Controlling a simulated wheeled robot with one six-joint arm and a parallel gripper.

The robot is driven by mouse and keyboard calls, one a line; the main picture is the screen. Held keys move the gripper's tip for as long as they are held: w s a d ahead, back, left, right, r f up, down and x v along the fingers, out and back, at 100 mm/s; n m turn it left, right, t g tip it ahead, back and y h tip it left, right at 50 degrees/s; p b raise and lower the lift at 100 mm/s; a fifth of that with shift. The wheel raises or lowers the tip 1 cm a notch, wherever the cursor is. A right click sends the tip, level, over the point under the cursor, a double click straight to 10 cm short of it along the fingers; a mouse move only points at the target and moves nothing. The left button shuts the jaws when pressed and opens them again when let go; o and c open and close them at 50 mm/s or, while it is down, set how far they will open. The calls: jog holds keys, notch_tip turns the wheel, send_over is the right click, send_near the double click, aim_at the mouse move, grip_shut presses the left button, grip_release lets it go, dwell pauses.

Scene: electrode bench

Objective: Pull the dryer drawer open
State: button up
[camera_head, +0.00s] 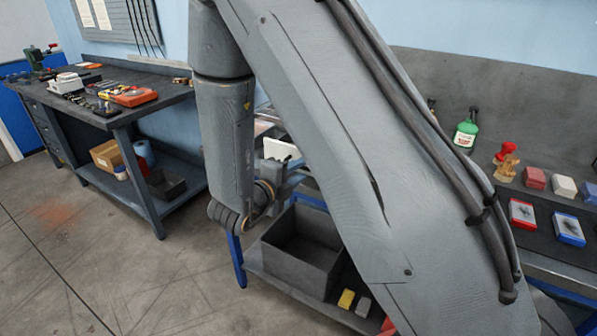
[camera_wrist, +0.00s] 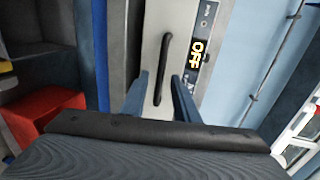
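In the wrist view, the light grey dryer front (camera_wrist: 182,18) fills the upper middle, with a dark bar handle (camera_wrist: 166,62) on it and a small display (camera_wrist: 198,52) reading OFF. My gripper (camera_wrist: 160,88) is open. Its two blue-grey fingers show on either side of the handle's lower end in the picture, with space on both sides. I cannot tell whether the fingertips reach around the handle or stop short of it. No drawer gap is visible. In the head view, my arm covers most of the dryer area and the fingers are hard to make out.
A dark open bin (camera_head: 300,245) sits on the lower shelf below my wrist. A red box (camera_wrist: 42,115) shows at the wrist view's left. A bench (camera_head: 150,90) with tools stands at left. A green bottle (camera_head: 466,132) stands at right.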

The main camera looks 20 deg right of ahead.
jog(key=b+v, duration=0.1)
jog(key=v, duration=0.6)
jog(key=shift+s+a+b, duration=0.15)
jog(key=shift+b, duration=0.2)
jog(key=shift+r, duration=0.1)
jog(key=w+a+f+n+g+y, duration=0.1)
jog(key=w+a+f+n+y, duration=0.3)
jog(key=n+y, duration=0.85)
jog(key=s+d+n+g, duration=0.3)
jog(key=s+n+g, duration=0.1)
jog(key=s+n, duration=0.4)
jog(key=s+d+n+g, duration=0.3)
jog(key=s+n, duration=0.4)
jog(key=s, duration=0.5)
jog(key=shift+s+d+n+g, duration=0.15)
jog(key=shift+d+n+g, duration=0.2)
jog(key=shift+g, duration=0.25)
jog(key=shift+r+h, duration=0.1)
jog(key=shift+h, duration=0.15)
